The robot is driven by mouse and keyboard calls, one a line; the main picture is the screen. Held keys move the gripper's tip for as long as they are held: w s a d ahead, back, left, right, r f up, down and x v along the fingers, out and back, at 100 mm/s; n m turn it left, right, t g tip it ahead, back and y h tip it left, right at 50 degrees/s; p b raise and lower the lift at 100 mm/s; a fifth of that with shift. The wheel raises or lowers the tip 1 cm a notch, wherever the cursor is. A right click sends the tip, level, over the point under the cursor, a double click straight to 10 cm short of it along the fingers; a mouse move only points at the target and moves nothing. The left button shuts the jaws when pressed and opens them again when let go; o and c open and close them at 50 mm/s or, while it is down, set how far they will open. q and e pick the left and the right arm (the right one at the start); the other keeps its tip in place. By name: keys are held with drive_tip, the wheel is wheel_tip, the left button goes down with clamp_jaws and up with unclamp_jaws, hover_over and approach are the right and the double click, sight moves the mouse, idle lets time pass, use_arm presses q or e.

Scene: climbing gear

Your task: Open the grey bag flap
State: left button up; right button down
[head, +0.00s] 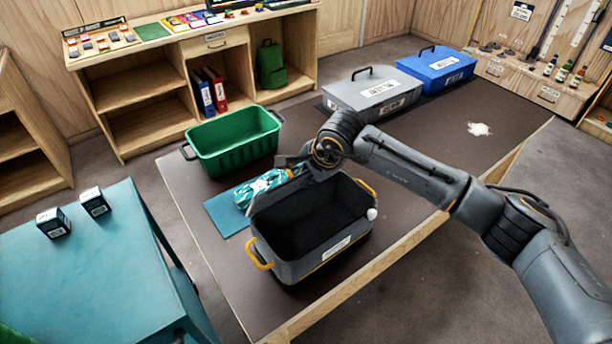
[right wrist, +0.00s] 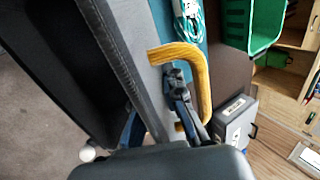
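The grey bag (head: 345,247) stands on the brown-topped table with its top open and its dark inside showing. It has yellow handles at the front left (head: 260,256) and right (head: 367,187). I cannot make out a separate flap in the head view. My right gripper (head: 290,162) is at the bag's far rim. In the right wrist view, its dark fingers (right wrist: 176,80) are close beside a yellow handle (right wrist: 206,75) on the bag's grey edge (right wrist: 125,55). I cannot tell whether they grip it. My left gripper is not in view.
A teal-and-white rope bundle (head: 262,187) lies on a blue mat (head: 226,212) by the bag. A green crate (head: 235,142) stands behind it. Grey (head: 370,92) and blue (head: 437,66) boxes stand at the table's far end. The table's right part is mostly clear.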

drive_tip(key=shift+w+a+r+b, duration=0.2)
drive_tip(key=shift+w+a+b, duration=0.15)
drive_tip(key=shift+w+b, duration=0.25)
drive_tip(key=c, duration=1.7)
unclamp_jaws()
drive_tip(key=shift+r, duration=0.1)
drive_tip(key=o, duration=0.3)
drive_tip(key=shift+a, duration=0.1)
drive_tip(key=shift+o, duration=0.6)
drive_tip(key=shift+s, duration=0.1)
drive_tip(key=o, duration=0.5)
